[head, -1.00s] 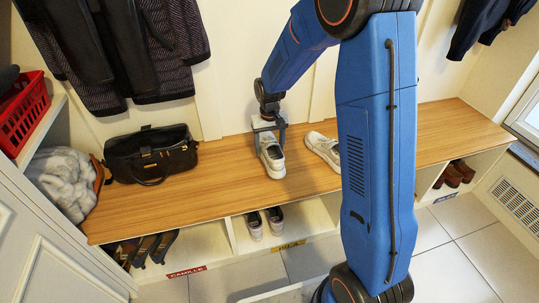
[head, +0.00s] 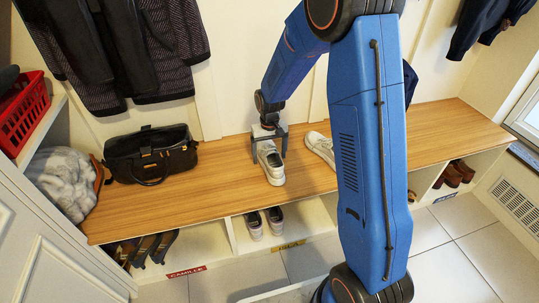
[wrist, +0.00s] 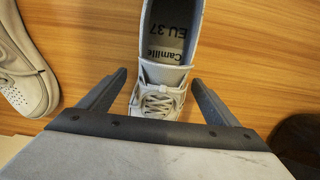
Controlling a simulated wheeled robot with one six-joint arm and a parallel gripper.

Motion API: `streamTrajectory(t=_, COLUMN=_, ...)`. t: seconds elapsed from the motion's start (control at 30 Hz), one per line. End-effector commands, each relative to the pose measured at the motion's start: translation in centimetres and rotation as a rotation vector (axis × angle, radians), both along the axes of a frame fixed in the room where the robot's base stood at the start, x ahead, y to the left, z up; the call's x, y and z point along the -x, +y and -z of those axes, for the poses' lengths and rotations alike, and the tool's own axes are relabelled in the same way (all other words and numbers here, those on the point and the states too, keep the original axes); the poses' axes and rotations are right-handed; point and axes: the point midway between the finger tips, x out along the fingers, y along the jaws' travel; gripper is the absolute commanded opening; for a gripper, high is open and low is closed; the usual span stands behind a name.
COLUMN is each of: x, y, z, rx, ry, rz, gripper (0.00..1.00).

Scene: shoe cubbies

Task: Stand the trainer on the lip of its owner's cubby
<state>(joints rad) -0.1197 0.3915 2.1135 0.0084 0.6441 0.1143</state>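A pale grey-white trainer (head: 271,165) stands on the wooden bench top near the wall. In the wrist view the trainer (wrist: 162,85) has "Camille" and "EU 37" printed on its insole. My gripper (head: 269,141) is at the trainer's wall-side end. In the wrist view my gripper (wrist: 157,80) has one finger on each side of the laced part, apart, with a visible gap on the left. The cubby with the red "CAMILLE" label (head: 187,271) is at the lower left, below the bench. Dark shoes (head: 155,248) are at its left.
A similar pale trainer (head: 319,147) lies to the right on the bench (head: 210,190). The middle cubby has a yellow label (head: 291,245) and grey shoes (head: 265,222). A black bag (head: 150,154) stands on the bench's left. Brown shoes (head: 455,174) sit in the right cubby.

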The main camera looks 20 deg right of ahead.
Motion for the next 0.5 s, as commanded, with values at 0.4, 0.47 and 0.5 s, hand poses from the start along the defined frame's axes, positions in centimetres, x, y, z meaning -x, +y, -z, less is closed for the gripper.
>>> streamTrajectory(t=0.4, x=-0.1, y=0.0, z=-2.8, rx=0.000, ry=-0.004, rz=0.000, gripper=0.84)
streamTrajectory(t=0.47, x=-0.1, y=0.0, z=-3.9, rx=0.000, ry=-0.004, rz=0.000, gripper=0.84)
streamTrajectory(t=0.5, x=-0.1, y=0.0, z=-4.8, rx=0.000, ry=-0.004, rz=0.000, gripper=0.84)
